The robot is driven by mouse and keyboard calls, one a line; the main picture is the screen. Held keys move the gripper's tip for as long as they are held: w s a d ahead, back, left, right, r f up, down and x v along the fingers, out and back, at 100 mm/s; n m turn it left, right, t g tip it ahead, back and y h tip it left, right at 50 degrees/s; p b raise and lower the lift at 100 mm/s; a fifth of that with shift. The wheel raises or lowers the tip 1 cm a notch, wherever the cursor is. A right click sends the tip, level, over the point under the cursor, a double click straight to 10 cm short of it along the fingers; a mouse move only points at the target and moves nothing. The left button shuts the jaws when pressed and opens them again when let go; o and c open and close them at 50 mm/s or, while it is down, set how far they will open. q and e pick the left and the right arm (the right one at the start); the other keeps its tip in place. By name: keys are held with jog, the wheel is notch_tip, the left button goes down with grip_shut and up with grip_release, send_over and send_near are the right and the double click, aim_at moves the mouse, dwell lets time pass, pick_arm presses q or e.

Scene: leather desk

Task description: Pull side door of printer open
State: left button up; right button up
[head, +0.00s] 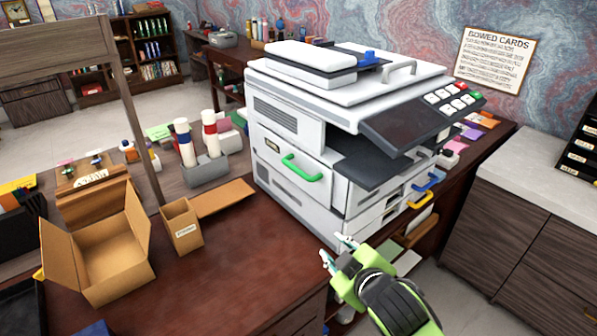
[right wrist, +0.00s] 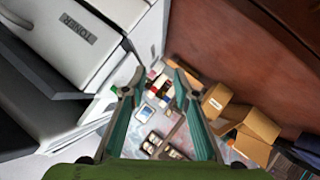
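The white printer (head: 300,140) stands on a dark red-brown desk. Its side door (head: 290,170) has a green handle (head: 302,168) and looks shut. In the right wrist view the printer's side (right wrist: 75,35) shows a label reading TONER. My right gripper (head: 336,250) is near the printer's lower front corner, below and right of the green handle and apart from it. In the right wrist view my right gripper (right wrist: 155,85) has its two fingers spread with nothing between them. My left gripper is in neither view.
An open cardboard box (head: 110,250) and a small cardboard bin (head: 181,226) stand on the desk, left of the printer. A grey-topped cabinet (head: 520,190) stands at the right. The desk top in front of the side door is clear.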

aim_at(300, 173)
jog(key=w+a+r+n+t+y, duration=0.2)
jog(key=w+a+r+n+t, duration=0.15)
jog(key=w+r, duration=0.5)
jog(key=shift+n+g, duration=0.45)
jog(key=x, duration=0.4)
jog(key=p+x, duration=0.1)
jog(key=x, duration=0.3)
jog(key=r+p+x, duration=0.1)
jog(key=x, duration=0.3)
jog(key=shift+w+a, duration=0.1)
jog(key=shift+w, duration=0.1)
grip_shut()
